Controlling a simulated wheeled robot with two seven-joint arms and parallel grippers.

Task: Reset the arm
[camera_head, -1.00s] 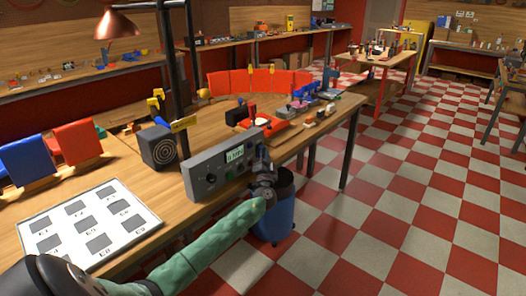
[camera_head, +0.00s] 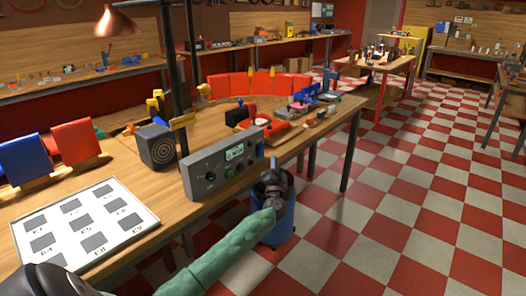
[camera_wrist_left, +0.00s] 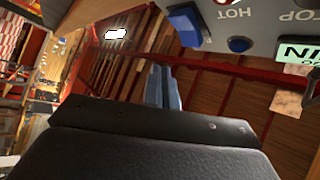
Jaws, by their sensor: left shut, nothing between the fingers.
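My left arm, with a green sleeve, reaches in from the bottom left in the head view. Its gripper (camera_head: 274,168) is shut and empty, in front of the table's front edge and over a blue bin (camera_head: 281,222). It is to the right of the grey instrument box (camera_head: 224,162), which has a lit display and knobs, and is apart from it. In the left wrist view the shut fingers (camera_wrist_left: 162,88) point away from the camera, and part of the box's panel (camera_wrist_left: 262,30) shows upside down at the top right. My right gripper is not in view.
The checkered floor (camera_head: 400,200) to the right is clear.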

